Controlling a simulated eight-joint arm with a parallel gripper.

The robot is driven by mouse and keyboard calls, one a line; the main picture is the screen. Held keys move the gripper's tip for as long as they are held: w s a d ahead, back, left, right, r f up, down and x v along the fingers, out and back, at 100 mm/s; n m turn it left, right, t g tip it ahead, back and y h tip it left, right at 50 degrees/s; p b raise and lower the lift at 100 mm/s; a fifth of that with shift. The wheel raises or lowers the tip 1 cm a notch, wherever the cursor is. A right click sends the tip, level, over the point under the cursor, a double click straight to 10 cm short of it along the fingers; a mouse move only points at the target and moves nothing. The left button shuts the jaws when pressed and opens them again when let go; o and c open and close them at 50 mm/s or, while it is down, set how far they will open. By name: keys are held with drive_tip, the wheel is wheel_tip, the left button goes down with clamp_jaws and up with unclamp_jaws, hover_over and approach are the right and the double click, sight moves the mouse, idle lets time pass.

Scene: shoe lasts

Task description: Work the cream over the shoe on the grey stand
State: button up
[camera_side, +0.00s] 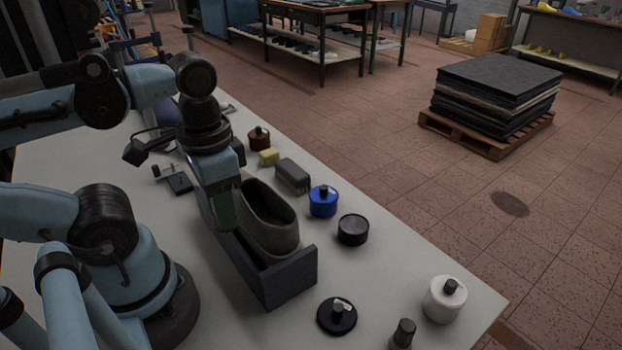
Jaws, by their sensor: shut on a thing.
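The shoe (276,238), dark grey with an open top, sits in the grey stand (292,283) at the middle of the table. My gripper (224,212) points down at the left side of the shoe. It is shut on a dark greenish piece (223,214), mostly hidden by the gripper; I cannot tell exactly what it is. The piece is close against the shoe's left side, but whether it touches is unclear. No cream is clearly visible on the shoe.
Right of the stand are a brown jar (258,138), yellow block (268,157), grey block (292,175), blue jar (323,203) and black tin (353,231). A black disc (337,317), dark-capped bottle (403,334) and white jar (445,301) stand near the front edge.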

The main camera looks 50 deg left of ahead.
drive_tip(key=shift+d+f, duration=0.25)
drive_tip(key=shift+d, duration=0.65)
drive_tip(key=shift+d+f, duration=0.2)
drive_tip(key=shift+d, duration=0.75)
drive_tip(key=shift+d+f, duration=0.25)
drive_tip(key=shift+d, duration=0.65)
drive_tip(key=shift+w, duration=1.1)
drive_tip(key=shift+a, duration=0.1)
drive_tip(key=shift+a, duration=3.9)
drive_tip(key=d, duration=0.8)
wheel_tip(320, 180, up, 6)
drive_tip(key=s, duration=0.2)
